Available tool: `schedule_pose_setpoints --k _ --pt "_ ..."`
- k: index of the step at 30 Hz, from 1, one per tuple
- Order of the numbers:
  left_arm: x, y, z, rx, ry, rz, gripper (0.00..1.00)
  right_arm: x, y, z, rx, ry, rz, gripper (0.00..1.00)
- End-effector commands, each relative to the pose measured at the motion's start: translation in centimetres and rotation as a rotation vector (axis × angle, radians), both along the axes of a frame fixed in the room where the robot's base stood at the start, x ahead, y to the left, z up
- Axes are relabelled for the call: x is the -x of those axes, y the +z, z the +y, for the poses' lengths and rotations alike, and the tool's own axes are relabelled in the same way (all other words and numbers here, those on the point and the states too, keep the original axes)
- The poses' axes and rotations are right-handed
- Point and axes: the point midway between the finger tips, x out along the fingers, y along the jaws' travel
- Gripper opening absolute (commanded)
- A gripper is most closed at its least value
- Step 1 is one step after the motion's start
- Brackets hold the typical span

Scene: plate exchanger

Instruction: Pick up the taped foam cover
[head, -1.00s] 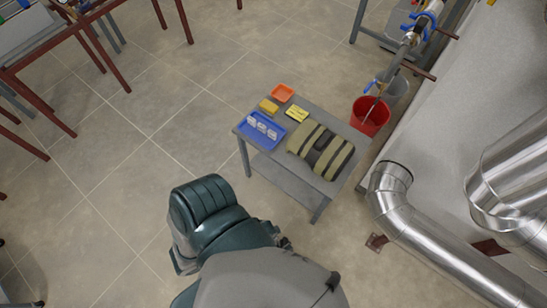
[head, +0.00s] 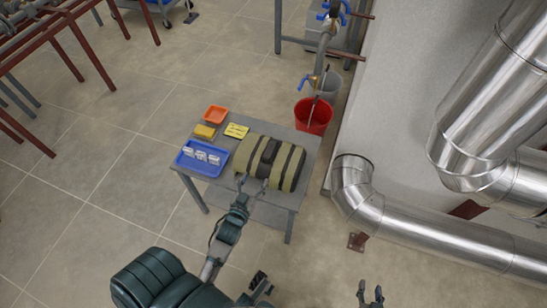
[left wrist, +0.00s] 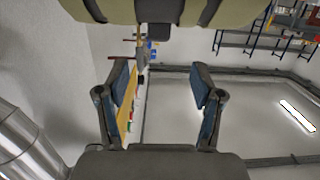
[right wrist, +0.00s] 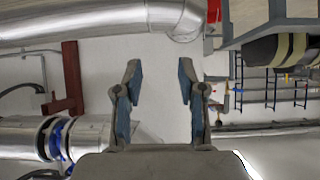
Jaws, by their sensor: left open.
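The taped foam cover (head: 270,161) is an olive-tan, bulky piece with dark tape bands, lying on a small grey table. In the left wrist view the cover (left wrist: 168,10) fills the top edge, beyond the fingertips. My left gripper (head: 252,183) is open and empty at the cover's near edge. Its fingers (left wrist: 160,75) stand apart in the left wrist view; whether they touch the cover I cannot tell. My right gripper (head: 370,291) is open and empty, low and right of the table. In its wrist view (right wrist: 157,75) the cover (right wrist: 278,49) is at upper right.
Silver pipes (head: 400,217) run at right.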

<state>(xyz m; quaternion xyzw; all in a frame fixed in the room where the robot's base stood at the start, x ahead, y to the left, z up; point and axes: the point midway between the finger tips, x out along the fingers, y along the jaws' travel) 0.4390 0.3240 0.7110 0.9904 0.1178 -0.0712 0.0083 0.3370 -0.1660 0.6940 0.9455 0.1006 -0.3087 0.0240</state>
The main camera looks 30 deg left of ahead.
Motion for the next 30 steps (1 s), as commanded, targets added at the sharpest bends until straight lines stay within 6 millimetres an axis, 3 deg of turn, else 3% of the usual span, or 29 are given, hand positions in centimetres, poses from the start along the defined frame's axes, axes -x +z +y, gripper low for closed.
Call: schedule_pose_setpoints --k 6,12,20,30 --pt "-5.1 -1.0 1.2 0.000 -0.001 0.002 0.67 -2.3 1.8 1.0 -0.050 0.006 -0.185 0.40" --pt "-8.9 -1.7 2.1 -0.001 -0.001 0.005 0.67 -3.8 4.2 1.8 -0.098 0.010 -0.360 0.40" --pt "-10.8 -1.8 2.6 0.001 -0.001 0.004 0.67 -4.4 5.9 2.2 -0.127 0.012 -0.468 0.40" --pt "-15.0 -2.4 3.5 0.001 -0.002 0.007 0.67 -4.9 9.4 2.8 -0.200 0.012 -0.716 0.40"
